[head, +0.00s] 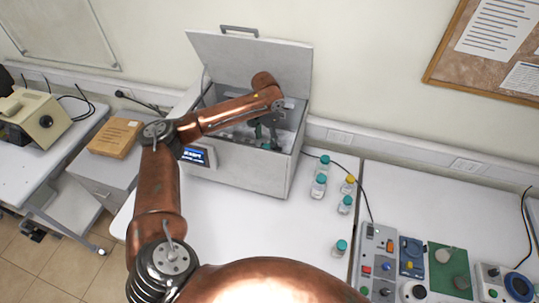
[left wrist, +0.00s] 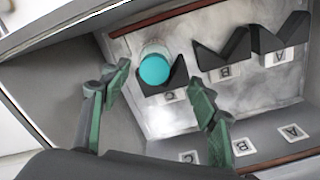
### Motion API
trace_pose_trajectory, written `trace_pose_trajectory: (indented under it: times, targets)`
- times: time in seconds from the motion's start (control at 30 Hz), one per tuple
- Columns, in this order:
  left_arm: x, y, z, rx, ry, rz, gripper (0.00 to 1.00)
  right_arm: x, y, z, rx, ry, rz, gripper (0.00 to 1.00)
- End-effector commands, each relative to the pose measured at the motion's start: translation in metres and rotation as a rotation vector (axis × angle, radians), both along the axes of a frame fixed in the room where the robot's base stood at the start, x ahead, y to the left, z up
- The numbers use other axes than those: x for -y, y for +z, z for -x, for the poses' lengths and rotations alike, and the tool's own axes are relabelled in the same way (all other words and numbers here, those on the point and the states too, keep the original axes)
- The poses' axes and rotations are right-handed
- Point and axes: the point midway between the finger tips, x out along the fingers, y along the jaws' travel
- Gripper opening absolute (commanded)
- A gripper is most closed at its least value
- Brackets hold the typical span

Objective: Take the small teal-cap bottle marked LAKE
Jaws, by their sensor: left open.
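My left gripper (head: 264,137) reaches down into the open grey box (head: 240,167). In the left wrist view its green fingers (left wrist: 158,88) are open, one on each side of a teal-cap bottle (left wrist: 154,69). That bottle stands at a black notched holder with a label that looks like C; its body is mostly hidden under the cap. Several teal-cap bottles stand on the white table right of the box, among them one at the back (head: 323,164), one by the box (head: 319,186) and one in front (head: 339,248). The word LAKE is not readable on any bottle. My right gripper is out of view.
A yellow-cap bottle (head: 349,184) stands among the table bottles. The box's raised lid (head: 255,62) is behind my arm. Inside, black holders (left wrist: 225,55) and the walls sit close to the fingers.

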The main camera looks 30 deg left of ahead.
Motion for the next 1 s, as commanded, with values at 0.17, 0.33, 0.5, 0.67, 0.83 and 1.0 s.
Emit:
trace_pose_trajectory:
  times: [0.17,0.33,0.5,0.67,0.83,1.0]
  targets:
    - [0.005,-0.019,0.001,0.0,-0.003,0.001,0.55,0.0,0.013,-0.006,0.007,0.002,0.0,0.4]
    - [0.006,-0.043,0.001,0.002,-0.001,0.0,0.55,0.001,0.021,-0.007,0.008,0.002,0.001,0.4]
    - [0.006,-0.052,0.001,0.004,-0.002,0.0,0.55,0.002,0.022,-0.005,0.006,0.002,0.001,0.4]
    - [0.006,-0.053,0.001,0.004,-0.002,0.0,0.55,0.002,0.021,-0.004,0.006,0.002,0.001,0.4]
    - [0.006,-0.052,0.001,0.004,-0.002,0.0,0.43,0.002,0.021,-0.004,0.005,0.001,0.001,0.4]
    - [0.006,-0.052,0.001,0.004,-0.002,0.0,0.32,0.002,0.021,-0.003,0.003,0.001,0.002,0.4]
